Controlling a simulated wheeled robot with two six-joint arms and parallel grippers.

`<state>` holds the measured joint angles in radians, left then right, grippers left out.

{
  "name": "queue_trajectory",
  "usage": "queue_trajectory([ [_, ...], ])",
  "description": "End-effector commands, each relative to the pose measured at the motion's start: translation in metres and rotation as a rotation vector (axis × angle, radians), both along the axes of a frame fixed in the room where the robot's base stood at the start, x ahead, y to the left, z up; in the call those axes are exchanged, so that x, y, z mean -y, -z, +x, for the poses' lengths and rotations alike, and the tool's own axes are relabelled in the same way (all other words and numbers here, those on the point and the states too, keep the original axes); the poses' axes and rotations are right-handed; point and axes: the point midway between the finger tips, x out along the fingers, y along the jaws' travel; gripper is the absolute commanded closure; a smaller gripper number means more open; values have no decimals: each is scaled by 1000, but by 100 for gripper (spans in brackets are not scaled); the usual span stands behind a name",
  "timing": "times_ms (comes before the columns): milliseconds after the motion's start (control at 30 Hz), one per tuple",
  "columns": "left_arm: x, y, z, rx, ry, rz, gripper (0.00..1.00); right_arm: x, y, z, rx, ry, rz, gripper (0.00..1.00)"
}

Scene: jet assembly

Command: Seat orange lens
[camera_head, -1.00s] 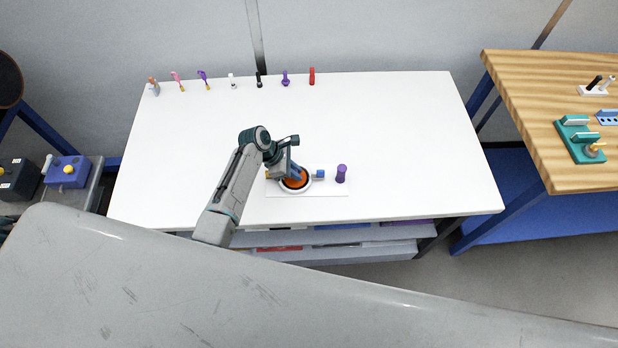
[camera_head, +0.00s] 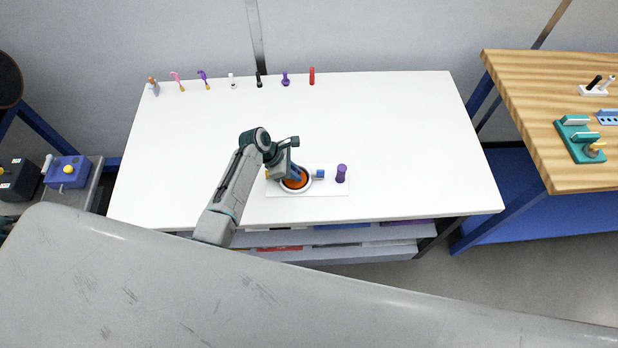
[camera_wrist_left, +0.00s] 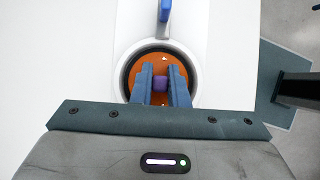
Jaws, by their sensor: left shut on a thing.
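The orange lens (camera_head: 292,184) is a disc with a small purple knob (camera_wrist_left: 160,83) at its middle. It also shows in the left wrist view (camera_wrist_left: 147,71), inside the dark-rimmed round opening of a white ring-shaped holder (camera_head: 311,190). My left gripper (camera_wrist_left: 160,88) is over the lens, its blue fingers shut on the purple knob. The lens appears to lie within the ring; I cannot tell whether it sits fully down. The fingers hide part of the lens. My right gripper is out of view.
A blue clamp handle (camera_head: 319,174) sticks out from the holder's side. A purple cylinder (camera_head: 341,174) stands to its right on the white base plate. Several small tools line the table's back edge, including a red one (camera_head: 312,76). The white table (camera_head: 400,130) is otherwise clear.

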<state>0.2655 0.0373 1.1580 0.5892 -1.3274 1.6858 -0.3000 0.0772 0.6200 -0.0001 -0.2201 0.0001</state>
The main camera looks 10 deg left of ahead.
Motion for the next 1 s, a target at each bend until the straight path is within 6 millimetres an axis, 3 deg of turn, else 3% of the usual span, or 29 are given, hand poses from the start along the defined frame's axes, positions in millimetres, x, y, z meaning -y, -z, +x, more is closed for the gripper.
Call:
queue_trajectory([
  [1000, 0, 3, -2, -4, 0, 1, 100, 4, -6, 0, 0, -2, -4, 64],
])
